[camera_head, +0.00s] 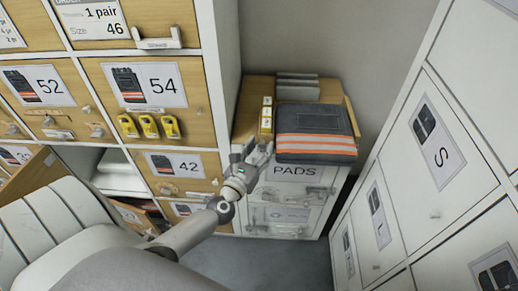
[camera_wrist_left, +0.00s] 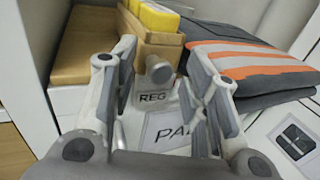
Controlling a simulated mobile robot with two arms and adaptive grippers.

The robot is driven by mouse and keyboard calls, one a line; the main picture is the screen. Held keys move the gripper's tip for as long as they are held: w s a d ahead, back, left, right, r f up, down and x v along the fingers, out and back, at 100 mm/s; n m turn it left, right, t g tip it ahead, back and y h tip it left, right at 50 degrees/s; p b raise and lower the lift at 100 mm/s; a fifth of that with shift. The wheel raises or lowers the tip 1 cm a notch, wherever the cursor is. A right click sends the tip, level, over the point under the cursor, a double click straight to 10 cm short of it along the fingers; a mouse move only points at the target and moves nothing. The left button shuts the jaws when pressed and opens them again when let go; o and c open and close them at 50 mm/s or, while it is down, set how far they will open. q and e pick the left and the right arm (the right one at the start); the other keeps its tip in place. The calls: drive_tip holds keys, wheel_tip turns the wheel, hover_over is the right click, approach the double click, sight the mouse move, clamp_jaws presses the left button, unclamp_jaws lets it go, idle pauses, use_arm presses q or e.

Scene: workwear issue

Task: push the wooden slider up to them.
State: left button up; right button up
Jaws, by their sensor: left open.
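My left gripper (camera_head: 256,152) is open and empty in front of the small cabinet with the PADS label. In the left wrist view, its two fingers (camera_wrist_left: 160,58) stand to either side of a grey knob (camera_wrist_left: 159,71). The knob sits on the front of a light wooden piece (camera_wrist_left: 155,47), which looks like the slider. I cannot tell whether the fingers touch it. Several yellow-and-white boxes (camera_head: 266,112) stand in a row behind that piece; they also show at the top of the left wrist view (camera_wrist_left: 158,18). My right gripper is not in view.
A dark folded garment with orange stripes (camera_head: 316,132) lies just right of the boxes. A REG label (camera_wrist_left: 152,97) is below the knob. Wooden numbered lockers (camera_head: 140,82) stand at the left, white lockers (camera_head: 440,150) at the right. Grey floor (camera_head: 265,262) is clear between them.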

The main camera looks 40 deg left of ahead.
use_arm(q)
clamp_jaws()
drive_tip(key=shift+w+d, duration=0.15)
drive_tip(key=shift+d, duration=0.2)
idle(0.3)
unclamp_jaws()
